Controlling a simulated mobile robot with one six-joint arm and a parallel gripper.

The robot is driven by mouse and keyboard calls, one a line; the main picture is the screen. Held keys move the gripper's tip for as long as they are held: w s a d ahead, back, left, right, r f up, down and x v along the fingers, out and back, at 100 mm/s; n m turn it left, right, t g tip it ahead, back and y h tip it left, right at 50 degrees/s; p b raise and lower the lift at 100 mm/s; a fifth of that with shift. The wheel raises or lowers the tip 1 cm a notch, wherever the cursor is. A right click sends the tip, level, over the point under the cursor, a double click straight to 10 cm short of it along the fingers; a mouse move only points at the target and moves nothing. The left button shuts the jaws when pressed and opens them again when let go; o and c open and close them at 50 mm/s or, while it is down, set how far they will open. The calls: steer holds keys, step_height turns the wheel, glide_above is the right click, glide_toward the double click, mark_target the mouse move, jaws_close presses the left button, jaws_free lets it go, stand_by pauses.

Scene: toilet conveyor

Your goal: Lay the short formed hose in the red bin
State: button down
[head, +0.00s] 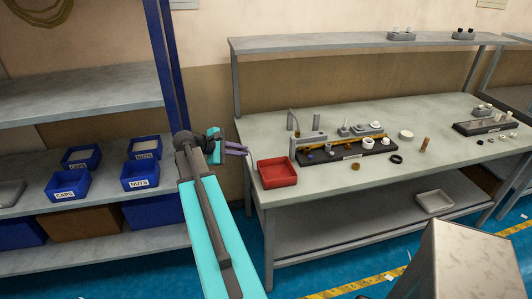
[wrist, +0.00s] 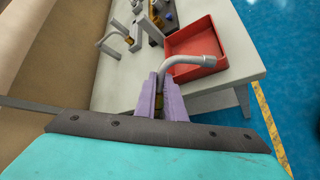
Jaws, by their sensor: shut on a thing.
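The short formed hose (wrist: 185,61) is a grey, bent tube with a thicker end. In the wrist view my gripper (wrist: 161,86) is shut on it, and its free end reaches over the red bin in the picture. The red bin (head: 278,172) sits at the left end of the workbench in the head view; its wall also shows in the wrist view (wrist: 222,56). In the head view my gripper (head: 245,149) is just left of the bin, near the bench's left edge. The hose is too small to make out there.
The workbench (head: 370,187) holds a dark fixture tray (head: 340,157) with several fittings right of the bin. Blue bins of caps (head: 68,185) and nuts (head: 140,175) stand on the left shelf. An upper shelf (head: 330,43) spans the bench.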

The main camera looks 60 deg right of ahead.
steer(key=w+a+r+n+t+b, duration=0.25)
steer(key=w+a+n+t, duration=1)
steer(key=w+a, duration=1.4)
steer(key=w+a+r+n+t+y, duration=0.1)
steer(key=w+a+r+n+y, duration=0.2)
steer(key=a, duration=0.8)
steer(key=w+a+r+n+t+y, duration=0.2)
steer(key=w+a+r+n+y, duration=0.1)
steer(key=a, duration=0.9)
steer(key=w+a+r+n+t+y+b, duration=0.1)
steer(key=w+a+r+n+y, duration=0.3)
steer(key=a, duration=0.7)
steer(key=shift+w+a+r+n, duration=0.25)
steer(key=shift+w+r+n, duration=0.25)
steer(key=shift+w, duration=0.5)
steer(key=shift+f+t, duration=0.1)
steer(key=shift+t, duration=0.15)
